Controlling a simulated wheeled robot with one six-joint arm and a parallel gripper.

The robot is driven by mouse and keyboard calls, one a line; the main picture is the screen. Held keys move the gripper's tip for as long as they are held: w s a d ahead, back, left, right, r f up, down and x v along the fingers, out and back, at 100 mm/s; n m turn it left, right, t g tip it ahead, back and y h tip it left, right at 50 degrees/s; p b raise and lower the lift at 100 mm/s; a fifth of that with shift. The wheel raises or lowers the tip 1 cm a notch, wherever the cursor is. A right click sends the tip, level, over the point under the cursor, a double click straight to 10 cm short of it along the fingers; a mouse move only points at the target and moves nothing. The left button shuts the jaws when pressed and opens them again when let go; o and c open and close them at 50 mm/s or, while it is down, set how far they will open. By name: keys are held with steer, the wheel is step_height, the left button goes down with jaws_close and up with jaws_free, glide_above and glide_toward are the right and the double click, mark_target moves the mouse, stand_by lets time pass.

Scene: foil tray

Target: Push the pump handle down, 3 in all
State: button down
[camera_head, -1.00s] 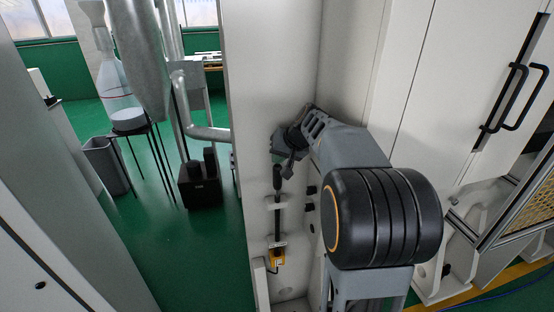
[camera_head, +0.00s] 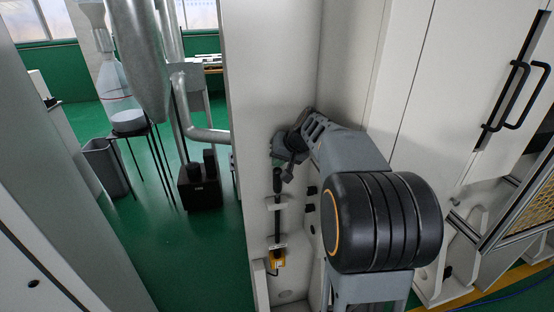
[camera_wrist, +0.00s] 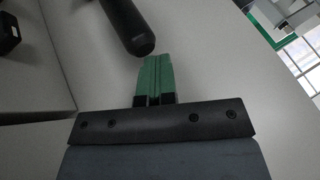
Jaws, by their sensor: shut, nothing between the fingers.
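The pump handle (camera_head: 277,182) is a black upright rod with a thicker grip, standing against the pale panel above a small yellow base (camera_head: 277,260). My gripper (camera_head: 287,174) is beside the grip's upper part, just right of it in the head view. In the wrist view my green fingertips (camera_wrist: 156,62) are pressed together with nothing between them. The rounded end of the black handle (camera_wrist: 127,25) lies just beyond the tips and a little left. I cannot tell whether they touch.
A pale panel edge (camera_head: 270,60) stands left of my arm, with tall white cabinet doors (camera_head: 440,90) to the right. Small black knobs (camera_head: 311,190) sit on the panel right of the handle.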

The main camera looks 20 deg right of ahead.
mark_target(278, 115)
steer(key=shift+f+b, duration=0.3)
steer(key=shift+f, duration=0.2)
steer(key=shift+r, duration=0.15)
stand_by(0.3)
steer(key=shift+r+p, duration=2.2)
steer(key=shift+r, duration=0.7)
steer(key=shift+r, duration=0.15)
steer(key=shift+r+p, duration=1.8)
steer(key=shift+r, duration=0.6)
step_height(278, 115, up, 4)
steer(key=p, duration=0.6)
steer(key=shift+f, duration=0.1)
